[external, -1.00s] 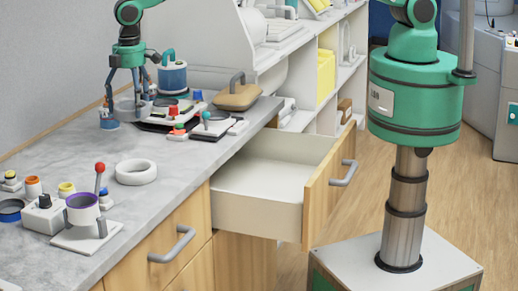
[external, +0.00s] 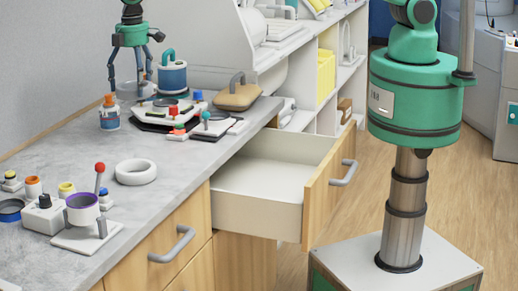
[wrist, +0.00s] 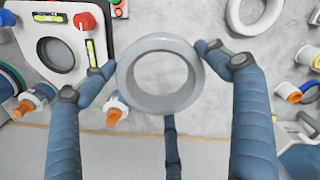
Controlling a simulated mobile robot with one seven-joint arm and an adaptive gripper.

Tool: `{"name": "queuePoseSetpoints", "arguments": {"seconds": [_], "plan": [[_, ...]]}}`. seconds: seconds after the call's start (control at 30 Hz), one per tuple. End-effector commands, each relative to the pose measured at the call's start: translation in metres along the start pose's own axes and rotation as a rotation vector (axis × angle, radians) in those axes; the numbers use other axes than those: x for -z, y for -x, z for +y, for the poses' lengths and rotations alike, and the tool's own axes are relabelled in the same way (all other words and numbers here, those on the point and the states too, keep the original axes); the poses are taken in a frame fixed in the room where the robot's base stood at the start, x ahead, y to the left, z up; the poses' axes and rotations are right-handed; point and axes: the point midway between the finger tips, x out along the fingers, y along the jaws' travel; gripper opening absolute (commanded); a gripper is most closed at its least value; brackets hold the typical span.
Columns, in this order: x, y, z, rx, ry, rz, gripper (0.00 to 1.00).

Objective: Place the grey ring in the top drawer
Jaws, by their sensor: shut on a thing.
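The grey ring (wrist: 160,75) is between the fingertips of my gripper (wrist: 160,68) in the wrist view, gripped at its outer sides. In the external view my gripper (external: 130,80) is at the back left above the counter, fingers pointing down. The ring is pale and partly hidden there behind the fingers. The top drawer (external: 258,212) is pulled open at the right of the counter. Its visible inside is empty. The drawer is well to the right of and lower than my gripper.
A white ring (external: 136,172) lies on the grey counter (external: 160,205). A bottle with an orange cap (external: 109,113), a blue jar (external: 172,75) and a levelling plate (external: 165,114) stand near my gripper. A wooden block with a handle (external: 237,95) is behind the drawer. Several small items crowd the front left.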

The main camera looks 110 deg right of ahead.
Motion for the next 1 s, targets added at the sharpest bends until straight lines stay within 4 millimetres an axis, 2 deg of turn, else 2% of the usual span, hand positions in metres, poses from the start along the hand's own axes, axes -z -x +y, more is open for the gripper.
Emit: {"name": "queuePoseSetpoints", "arguments": {"seconds": [0.6, 1.0], "plan": [[-0.089, 0.041, 0.014, 0.000, -0.042, 0.001, 0.55], [-0.156, 0.058, 0.017, 0.000, -0.069, 0.000, 0.55]]}}
